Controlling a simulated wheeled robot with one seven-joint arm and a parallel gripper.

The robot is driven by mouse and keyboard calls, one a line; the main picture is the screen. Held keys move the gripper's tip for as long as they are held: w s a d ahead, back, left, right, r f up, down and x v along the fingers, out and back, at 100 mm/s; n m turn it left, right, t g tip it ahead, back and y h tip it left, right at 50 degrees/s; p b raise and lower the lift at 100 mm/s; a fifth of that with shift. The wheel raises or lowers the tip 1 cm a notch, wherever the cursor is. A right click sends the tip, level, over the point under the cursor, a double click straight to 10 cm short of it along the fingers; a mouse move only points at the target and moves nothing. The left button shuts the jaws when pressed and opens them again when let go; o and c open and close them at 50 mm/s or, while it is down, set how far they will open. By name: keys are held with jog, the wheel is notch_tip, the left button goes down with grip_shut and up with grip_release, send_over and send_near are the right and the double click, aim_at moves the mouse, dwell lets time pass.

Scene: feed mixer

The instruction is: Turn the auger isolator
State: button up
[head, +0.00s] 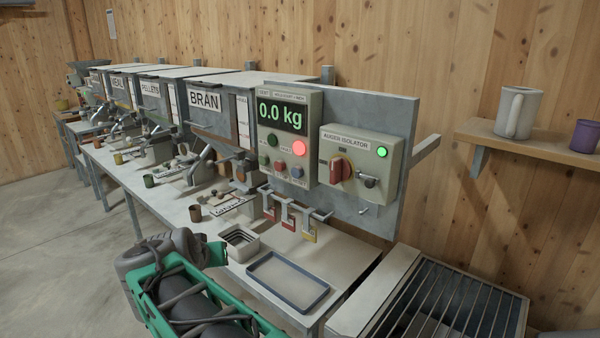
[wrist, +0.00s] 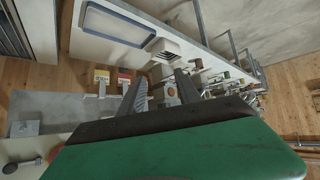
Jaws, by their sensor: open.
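The auger isolator (head: 360,148) is a light grey box on the grey panel, to the right of the scale display, in the head view. Its red rotary handle (head: 337,172) sits on the box front, looking roughly upright. A green lamp (head: 382,152) glows at the box's upper right, and a small dark metal fitting (head: 370,182) is right of the handle. In the wrist view my gripper (wrist: 161,76) has two dark fingers spread apart with nothing between them. My fingers are apart from the panel.
The scale box (head: 285,135) reads 0.0 kg and has a lit red lamp. Tags (head: 288,220) hang on hooks below it. A blue-rimmed tray (head: 288,280) and a small square container (head: 239,243) stand on the bench. A shelf (head: 530,141) holds a jug (head: 518,112).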

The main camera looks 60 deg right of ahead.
jog(key=s+d+r+m+g+h, duration=0.1)
jog(key=s+d+r+m+h, duration=0.1)
jog(key=d, duration=0.4)
jog(key=s+d+r+m+g+h, duration=0.1)
jog(key=d+r+m+h, duration=0.1)
jog(key=d, duration=0.3)
jog(key=m+g+h+b, duration=0.1)
jog(key=m+g+h, duration=0.5)
send_near(332, 169)
jog(key=d, duration=0.3)
jog(key=d+p, duration=0.1)
jog(key=d, duration=0.1)
jog(key=s+d, duration=0.1)
jog(key=d, duration=0.2)
jog(key=shift+s+d+r+p, duration=0.15)
jog(key=shift+d+r+p, duration=0.1)
jog(key=shift+p, duration=0.15)
jog(key=shift+d+f, duration=0.15)
jog(key=shift+d, duration=0.4)
jog(key=shift+c, duration=0.4)
grip_shut()
